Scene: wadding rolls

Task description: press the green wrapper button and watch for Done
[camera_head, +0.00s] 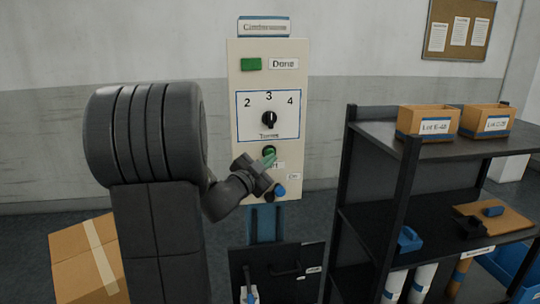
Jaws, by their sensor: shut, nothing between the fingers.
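A cream control panel (240,110) stands upright at the centre of the head view. The green button (269,151) is on its lower half, below the dial, partly covered by my gripper. My gripper (268,161) is shut and empty, with its tips at the button's lower edge. I cannot tell whether they touch or press it. A green rectangular lamp (251,64) sits at the top, beside a label reading "Done" (284,63). I cannot tell whether the lamp is lit. The label under the button is mostly hidden.
A black dial (268,119) marked 2, 3, 4 points up towards 3. A blue button (280,191) sits low on the panel, close to my gripper. A dark shelf (440,149) with two boxes stands at right. A cardboard box (85,262) is at lower left.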

